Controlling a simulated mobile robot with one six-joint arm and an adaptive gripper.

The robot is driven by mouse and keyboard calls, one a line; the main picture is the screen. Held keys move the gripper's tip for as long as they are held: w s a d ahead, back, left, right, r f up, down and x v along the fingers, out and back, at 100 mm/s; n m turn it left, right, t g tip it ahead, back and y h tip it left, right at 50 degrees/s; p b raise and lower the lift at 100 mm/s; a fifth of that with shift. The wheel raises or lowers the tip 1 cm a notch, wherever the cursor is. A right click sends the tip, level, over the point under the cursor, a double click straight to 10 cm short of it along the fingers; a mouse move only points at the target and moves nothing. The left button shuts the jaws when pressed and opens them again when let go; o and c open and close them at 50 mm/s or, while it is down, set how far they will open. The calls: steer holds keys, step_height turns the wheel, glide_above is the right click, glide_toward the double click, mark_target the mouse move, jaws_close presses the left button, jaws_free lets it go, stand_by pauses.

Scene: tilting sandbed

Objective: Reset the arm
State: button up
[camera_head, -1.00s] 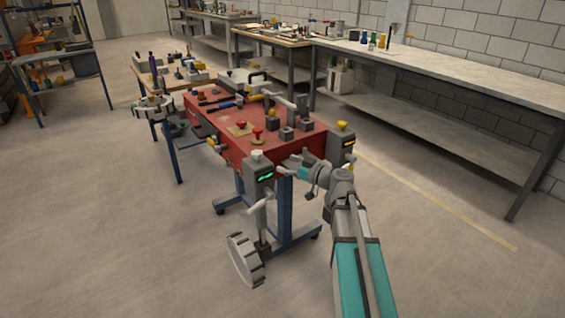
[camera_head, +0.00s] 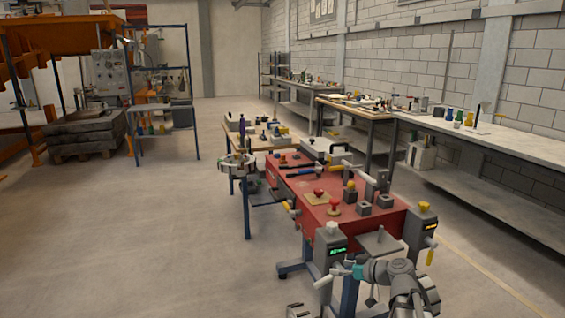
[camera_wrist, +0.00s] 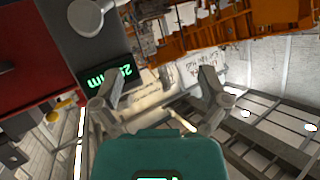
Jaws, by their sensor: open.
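My arm (camera_head: 405,285) reaches in from the bottom right in the head view. My gripper (camera_head: 338,272) is beside the front left grey post of the red table (camera_head: 330,198). This post carries a green readout (camera_head: 338,250) and a white knob (camera_head: 332,228). In the wrist view both fingers of my gripper (camera_wrist: 160,100) are spread apart with nothing between them. The green readout (camera_wrist: 108,80) shows there close to the left finger, upside down. Whether the finger touches the post cannot be told.
A second grey post with a yellow knob (camera_head: 424,207) stands right of the red table. Red knobs (camera_head: 319,192) and grey blocks (camera_head: 364,207) sit on top. A long workbench (camera_head: 480,135) lines the right wall. The floor at left (camera_head: 130,240) is open.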

steer(key=s+a+f+m+g+h, duration=0.3)
steer(key=s+a+f+g+h, duration=0.15)
steer(key=s+f, duration=0.35)
steer(key=s+d+f+m+g+h, duration=0.35)
steer(key=s+m+h, duration=0.2)
steer(key=s, duration=0.25)
step_height(320, 180, up, 19)
steer(key=p, duration=1.9)
steer(key=shift+d+n+g+h, duration=0.15)
steer(key=shift+n+g+h, duration=0.15)
steer(key=shift+n+h, duration=0.15)
steer(key=shift+c, duration=0.2)
